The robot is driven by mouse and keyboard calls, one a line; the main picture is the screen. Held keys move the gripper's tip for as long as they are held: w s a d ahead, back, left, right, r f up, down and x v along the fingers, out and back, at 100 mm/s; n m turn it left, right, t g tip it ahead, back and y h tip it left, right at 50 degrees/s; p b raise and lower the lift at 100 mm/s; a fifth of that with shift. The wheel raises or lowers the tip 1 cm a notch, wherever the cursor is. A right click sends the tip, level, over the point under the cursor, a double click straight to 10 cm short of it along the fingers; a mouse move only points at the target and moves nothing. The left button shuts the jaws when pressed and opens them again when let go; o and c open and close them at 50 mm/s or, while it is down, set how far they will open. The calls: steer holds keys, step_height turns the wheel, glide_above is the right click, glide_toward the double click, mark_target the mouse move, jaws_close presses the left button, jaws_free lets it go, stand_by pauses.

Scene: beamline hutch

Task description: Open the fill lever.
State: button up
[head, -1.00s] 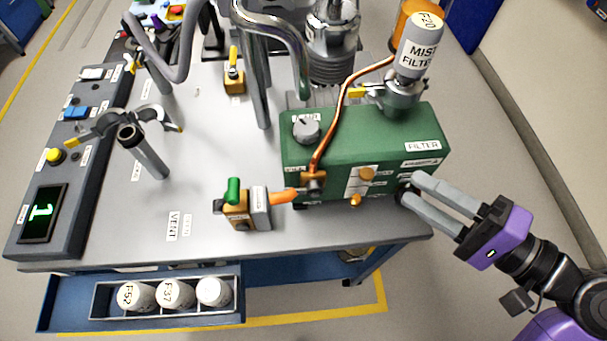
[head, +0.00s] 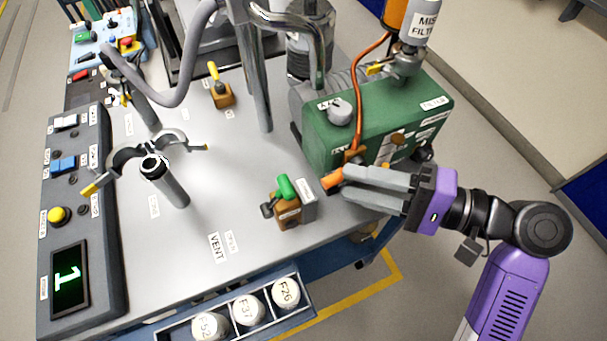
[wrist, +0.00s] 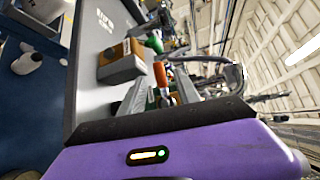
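The fill lever (head: 332,179) is an orange handle at the front left corner of the green box (head: 405,95), below the copper pipe. It sticks out to the left. My gripper (head: 345,181) is at the lever, coming from the right, with its two grey fingers apart. In the wrist view the orange handle (wrist: 161,75) shows between the fingertips of my gripper (wrist: 158,85). I cannot tell whether either finger touches it. The lever's base is partly hidden by my upper finger.
A brown block with a green lever (head: 286,187) stands just left of the fingertips. A yellow-handled valve (head: 217,85) and a clamp stand (head: 170,185) are further left. A tray (head: 180,331) of white canisters is at the front. The mist filter bottle (head: 418,35) rises above the box.

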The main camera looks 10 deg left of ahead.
mark_target(328, 178)
steer(key=x, duration=0.7)
steer(key=shift+a+f, duration=0.1)
steer(key=shift+a, duration=0.05)
jaws_close()
stand_by(1.2)
